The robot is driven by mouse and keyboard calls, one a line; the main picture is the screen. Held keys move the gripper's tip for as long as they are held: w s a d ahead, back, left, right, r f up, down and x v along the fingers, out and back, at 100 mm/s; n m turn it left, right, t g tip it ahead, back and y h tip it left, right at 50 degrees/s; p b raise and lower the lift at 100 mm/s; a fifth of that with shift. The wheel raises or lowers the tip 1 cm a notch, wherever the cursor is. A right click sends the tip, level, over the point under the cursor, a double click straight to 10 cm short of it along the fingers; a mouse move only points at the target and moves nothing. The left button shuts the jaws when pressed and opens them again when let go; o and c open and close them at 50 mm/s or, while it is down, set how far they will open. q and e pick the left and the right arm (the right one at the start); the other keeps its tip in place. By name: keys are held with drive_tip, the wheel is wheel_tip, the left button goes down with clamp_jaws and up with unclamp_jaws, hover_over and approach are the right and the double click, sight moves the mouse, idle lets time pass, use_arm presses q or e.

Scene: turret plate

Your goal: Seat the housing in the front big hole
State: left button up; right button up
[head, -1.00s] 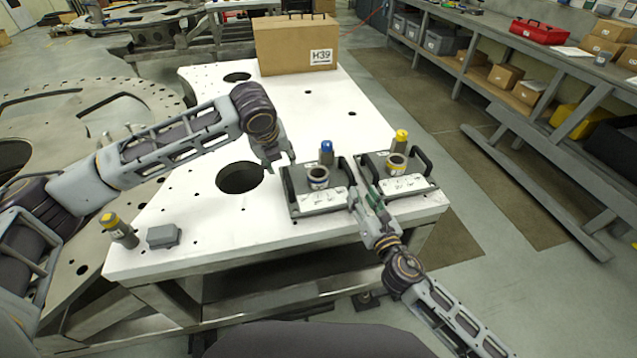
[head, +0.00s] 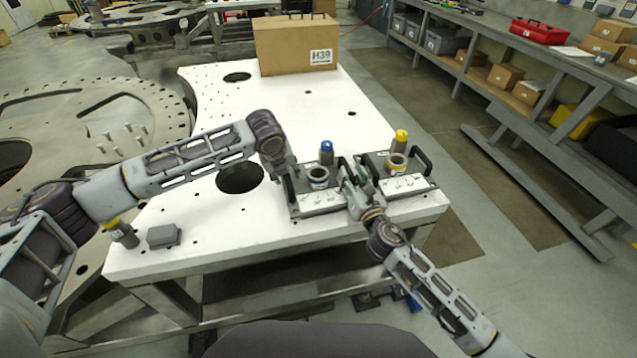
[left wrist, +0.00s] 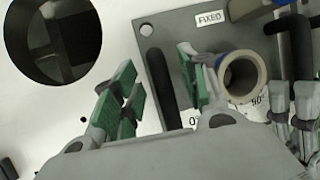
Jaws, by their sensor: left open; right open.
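The front big hole (head: 240,180) is dark and empty in the white table; my left arm hides its far edge. To its right lies a grey plate (head: 308,206) with black side handles and an upright tan ring with a blue band (head: 318,178). This plate seems to be the housing; a "FIXED" label shows on it in the left wrist view (left wrist: 182,25). My left gripper (head: 288,178) is open at its left handle (left wrist: 163,88), which shows between the green-padded fingers (left wrist: 158,92). My right gripper (head: 352,177) is open near its right handle; contact is unclear.
A similar plate with a yellow-banded ring (head: 397,165) lies close on the right. Blue-topped (head: 326,152) and yellow-topped (head: 401,142) bottles stand behind. A grey block (head: 163,236) is front left; a cardboard box (head: 297,44) is at the back. The middle of the table is clear.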

use_arm(q)
drive_tip(key=shift+x, duration=0.85)
use_arm(e)
drive_tip(key=shift+x, duration=0.85)
use_arm(q)
drive_tip(key=shift+d, duration=0.1)
clamp_jaws()
use_arm(e)
clamp_jaws()
use_arm(q)
drive_tip(key=shift+w+d+r, duration=0.1)
drive_tip(key=shift+r, duration=0.05)
use_arm(e)
drive_tip(key=shift+w+a+r, duration=0.1)
drive_tip(key=shift+r, duration=0.1)
